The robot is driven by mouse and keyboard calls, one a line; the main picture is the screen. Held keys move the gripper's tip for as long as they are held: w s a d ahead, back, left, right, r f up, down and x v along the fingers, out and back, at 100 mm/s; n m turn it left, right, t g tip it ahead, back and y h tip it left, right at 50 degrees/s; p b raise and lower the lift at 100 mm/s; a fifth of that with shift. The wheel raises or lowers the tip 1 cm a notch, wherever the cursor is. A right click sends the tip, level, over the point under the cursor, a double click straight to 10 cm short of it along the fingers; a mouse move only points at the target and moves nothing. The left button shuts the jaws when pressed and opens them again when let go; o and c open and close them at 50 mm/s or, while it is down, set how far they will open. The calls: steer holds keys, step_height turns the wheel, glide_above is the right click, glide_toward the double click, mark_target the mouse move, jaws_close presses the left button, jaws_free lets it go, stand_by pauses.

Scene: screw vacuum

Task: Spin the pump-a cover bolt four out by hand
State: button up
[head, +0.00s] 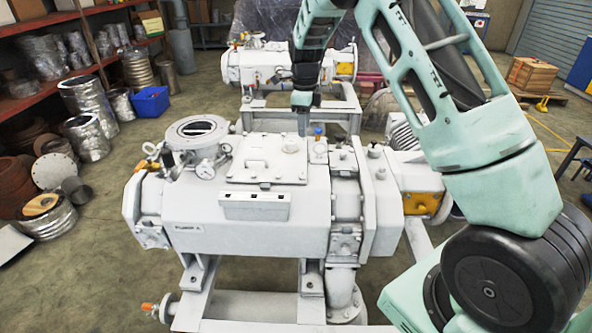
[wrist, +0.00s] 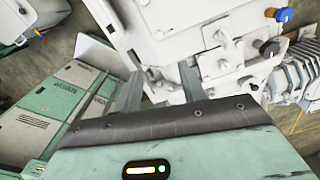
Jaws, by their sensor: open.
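Pump A (head: 215,240) is a large white machine on a frame in the middle of the head view. Its square cover (head: 265,165), with a handle, lies on top. I cannot tell which cover bolt is number four; the bolts are too small in the head view. My gripper (head: 303,128) points down above the pump top, near the cover's back right corner. In the wrist view my gripper (wrist: 161,88) shows two grey fingers spread apart, with white pump surface and small dark fittings beyond them. I see nothing held between them.
A blue-topped fitting (head: 318,132) stands right of the cover and also shows in the wrist view (wrist: 284,15). A round flanged port (head: 197,132) stands left of the cover. A white tray (head: 253,206) is on the pump's front. A second pump (head: 275,67) stands behind.

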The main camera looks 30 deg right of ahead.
mark_target(303, 177)
step_height(303, 177, down, 17)
steer(key=p, duration=0.4)
steer(key=shift+f+p, duration=0.2)
steer(key=shift+p, duration=0.2)
jaws_close()
